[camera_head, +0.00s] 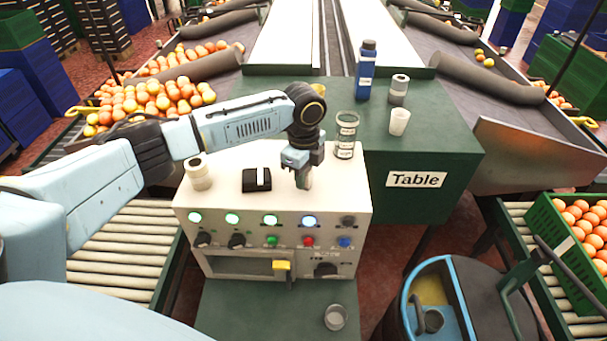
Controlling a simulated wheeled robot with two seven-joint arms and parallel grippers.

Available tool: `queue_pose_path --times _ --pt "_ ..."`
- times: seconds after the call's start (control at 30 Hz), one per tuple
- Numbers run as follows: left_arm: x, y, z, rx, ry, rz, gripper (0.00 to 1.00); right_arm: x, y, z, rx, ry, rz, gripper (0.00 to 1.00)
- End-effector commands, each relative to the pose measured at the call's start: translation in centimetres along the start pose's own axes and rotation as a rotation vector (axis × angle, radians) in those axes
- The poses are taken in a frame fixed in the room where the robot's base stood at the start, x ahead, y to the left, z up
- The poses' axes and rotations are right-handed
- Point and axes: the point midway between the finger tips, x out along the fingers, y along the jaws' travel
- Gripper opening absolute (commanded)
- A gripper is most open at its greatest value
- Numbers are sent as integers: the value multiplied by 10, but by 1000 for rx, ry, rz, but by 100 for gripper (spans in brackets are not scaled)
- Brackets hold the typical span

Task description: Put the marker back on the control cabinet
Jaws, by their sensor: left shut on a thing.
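The control cabinet (225,208) is a cream box with a flat top and a front panel of lit buttons and knobs. My left gripper (303,182) points down over the right part of its top, close to the surface. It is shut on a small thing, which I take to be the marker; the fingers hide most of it. I cannot tell whether it touches the top. No other marker shows. My right gripper is not in view.
A tape roll (198,174) and a black box (257,180) stand on the cabinet top. The green table (450,143) holds a blue bottle (366,72), another roll (399,88) and a white cup (399,121).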

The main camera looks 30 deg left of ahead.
Motion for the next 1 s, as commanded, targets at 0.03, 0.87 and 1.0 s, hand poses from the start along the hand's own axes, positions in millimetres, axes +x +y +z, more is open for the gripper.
queue_pose_path --times 0.03,0.87,1.0 --pt "1 0 0 0 0 0 0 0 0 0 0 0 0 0" --pt "11 0 0 0 1 0 0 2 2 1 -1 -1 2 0" --pt "11 0 0 0 0 0 37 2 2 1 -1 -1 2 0"
